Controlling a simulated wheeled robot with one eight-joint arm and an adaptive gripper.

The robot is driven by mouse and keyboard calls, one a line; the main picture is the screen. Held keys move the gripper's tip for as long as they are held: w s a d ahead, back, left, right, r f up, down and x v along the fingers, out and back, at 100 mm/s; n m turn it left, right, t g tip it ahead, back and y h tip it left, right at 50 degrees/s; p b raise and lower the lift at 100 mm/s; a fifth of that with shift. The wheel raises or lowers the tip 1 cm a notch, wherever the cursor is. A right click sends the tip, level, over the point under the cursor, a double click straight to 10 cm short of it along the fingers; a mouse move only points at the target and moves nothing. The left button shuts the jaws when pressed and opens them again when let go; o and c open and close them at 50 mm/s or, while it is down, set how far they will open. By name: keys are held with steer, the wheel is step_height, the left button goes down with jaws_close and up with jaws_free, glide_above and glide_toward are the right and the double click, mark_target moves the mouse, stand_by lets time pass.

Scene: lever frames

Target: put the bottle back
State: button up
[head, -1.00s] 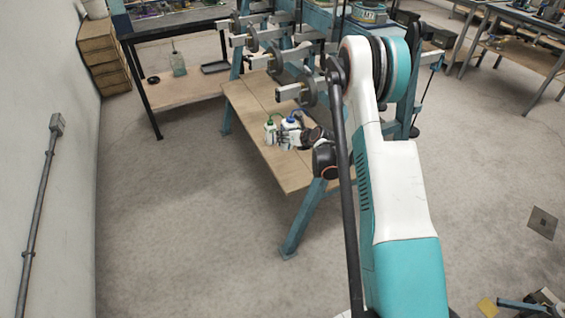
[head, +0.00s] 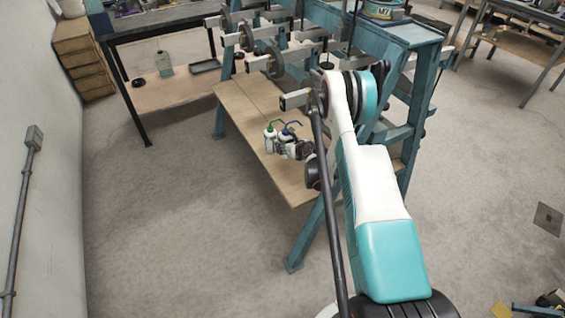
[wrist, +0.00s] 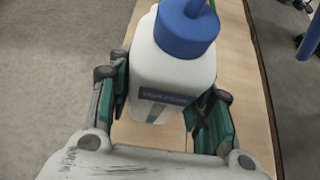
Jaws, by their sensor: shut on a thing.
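A white bottle with a blue cap (wrist: 176,75) and a dark label fills the middle of the wrist view. It also shows in the head view (head: 288,134), partly hidden by my gripper. My gripper (wrist: 166,108) is shut on its body, with one teal-and-black finger on each side. In the head view, my gripper (head: 296,150) is over the low wooden board (head: 240,104). I cannot tell whether the bottle touches the board.
A blue steel frame (head: 402,75) with several weighted lever arms (head: 262,62) rises behind and above the board. A dark table (head: 160,30) at the back left has a lower shelf with a clear bottle (head: 165,66) and a tray (head: 206,66). Floor is clear at left.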

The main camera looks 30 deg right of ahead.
step_height(320, 180, down, 9)
steer(key=b, duration=0.3)
steer(key=shift+f, duration=0.15)
steer(key=o, duration=0.8)
